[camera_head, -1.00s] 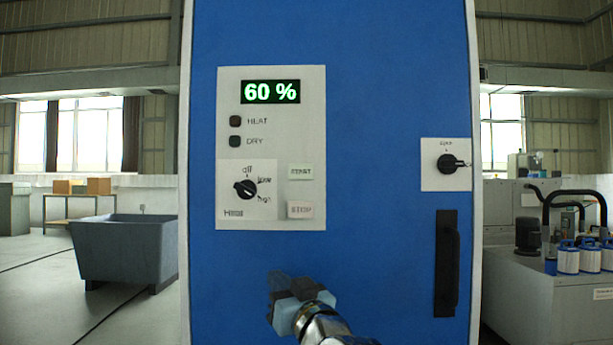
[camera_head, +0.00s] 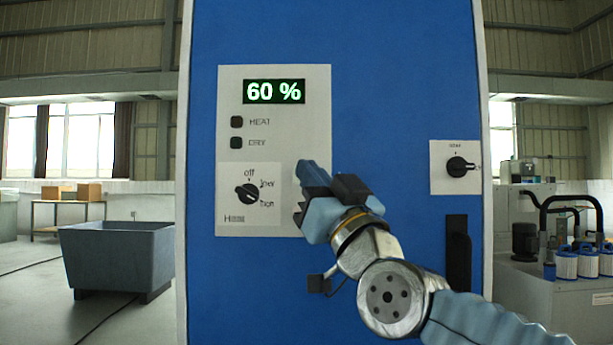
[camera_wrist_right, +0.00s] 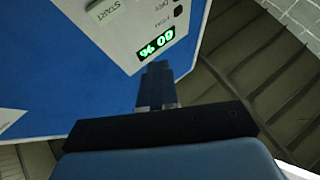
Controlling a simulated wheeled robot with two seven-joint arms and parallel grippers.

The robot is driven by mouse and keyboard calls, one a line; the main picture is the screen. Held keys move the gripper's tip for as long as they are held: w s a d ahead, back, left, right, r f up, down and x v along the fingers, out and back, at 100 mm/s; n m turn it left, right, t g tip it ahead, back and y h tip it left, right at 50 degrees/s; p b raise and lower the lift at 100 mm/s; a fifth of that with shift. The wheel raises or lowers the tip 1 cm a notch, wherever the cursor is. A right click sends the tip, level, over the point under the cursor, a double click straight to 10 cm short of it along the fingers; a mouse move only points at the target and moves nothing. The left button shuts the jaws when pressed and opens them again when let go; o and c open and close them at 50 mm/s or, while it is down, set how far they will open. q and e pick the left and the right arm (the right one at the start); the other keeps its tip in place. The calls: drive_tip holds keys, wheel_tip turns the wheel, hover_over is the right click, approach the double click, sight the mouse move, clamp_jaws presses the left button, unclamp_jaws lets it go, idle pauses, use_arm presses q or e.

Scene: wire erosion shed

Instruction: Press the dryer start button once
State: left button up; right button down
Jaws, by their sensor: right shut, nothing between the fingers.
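The dryer's light control panel (camera_head: 225,110) is on the blue cabinet front. Its display (camera_head: 274,91) reads 60 % in green. The HEAT lamp (camera_head: 237,122) and DRY lamp (camera_head: 236,143) are dark. My right gripper (camera_head: 306,172) is shut and empty, in front of the panel's lower right. It hides the START and STOP buttons in the head view. In the right wrist view the START button (camera_wrist_right: 107,9) shows at the top left, apart from the shut fingertips (camera_wrist_right: 157,70). My left gripper is not in view.
A black rotary knob (camera_head: 249,194) sits left of my gripper. Another black switch (camera_head: 458,167) and a dark vertical handle (camera_head: 458,255) are at the cabinet's right. A grey tub (camera_head: 120,255) stands at the left, and a machine with filter canisters (camera_head: 567,264) at the right.

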drive_tip(key=w+p, duration=0.3)
drive_tip(key=w, duration=0.6)
idle(2.1)
drive_tip(key=shift+w, duration=0.35)
drive_tip(key=shift+w, duration=0.35)
idle(0.5)
drive_tip(key=shift+s+b, duration=0.55)
drive_tip(key=shift+s, duration=0.25)
